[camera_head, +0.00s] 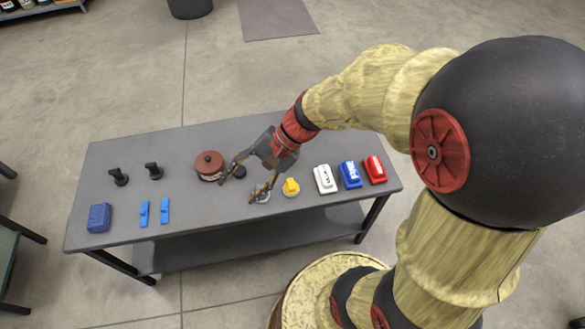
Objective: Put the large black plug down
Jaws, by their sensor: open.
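My gripper (238,191) is open over the middle of the grey table (185,222), its two fingers spread and pointing down to the left. I see nothing held between the fingertips. A dark round thing (240,172) sits just behind the fingers, partly hidden; it may be the large black plug, but I cannot tell. Two black upright pieces with knob-like tops, one at far left (118,177) and one beside it (154,171), also stand on the table.
A reddish-brown round piece (208,165) is left of my gripper. A small silvery piece (262,195) and a yellow knob (291,187) are to its right, then white (325,179), blue (350,174) and red (375,169) blocks. Blue pieces (99,217) lie front left.

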